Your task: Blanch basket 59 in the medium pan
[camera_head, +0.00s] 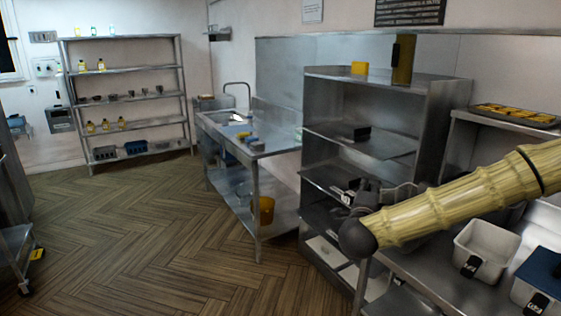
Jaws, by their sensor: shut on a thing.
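My gripper (374,194) is at the end of my arm, in front of the metal shelf unit at the right. It is shut on a small dark thing with a white tag (347,198). My arm and gripper hide most of this thing, so I cannot tell whether it is basket 59, and the tag is too small to read. I cannot make out a medium pan in this view.
A white tub (487,249) with a black tag and a blue-topped container (541,278) stand on the counter at the lower right. A steel sink table (272,143) stands mid-room. A shelf rack (118,70) stands at the back left. The wooden floor (130,230) is clear.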

